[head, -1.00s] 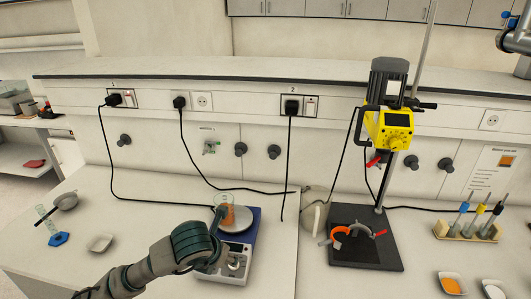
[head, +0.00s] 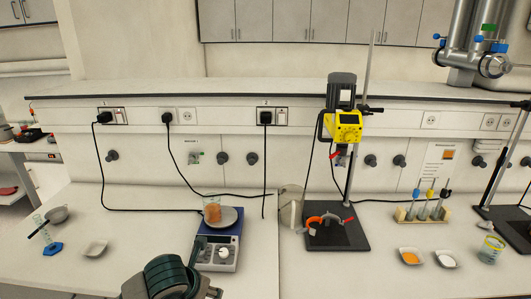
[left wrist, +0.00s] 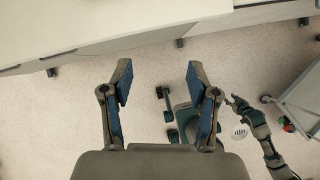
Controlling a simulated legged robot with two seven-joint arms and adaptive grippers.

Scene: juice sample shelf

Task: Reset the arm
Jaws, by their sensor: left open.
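My left arm shows at the bottom of the head view, its wrist part (head: 166,275) below the balance-like device; its fingers are not clear there. A beaker with orange contents (head: 212,214) stands upright at the plate of the blue and white device (head: 222,255), apart from my gripper.
A stand with a yellow stirrer (head: 343,127) is at the centre right. A tube rack (head: 423,214), two small dishes (head: 410,257) and a glass beaker (head: 491,250) are on the right. A white dish (head: 95,248) and blue-based item (head: 52,248) are on the left. Cables cross the bench.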

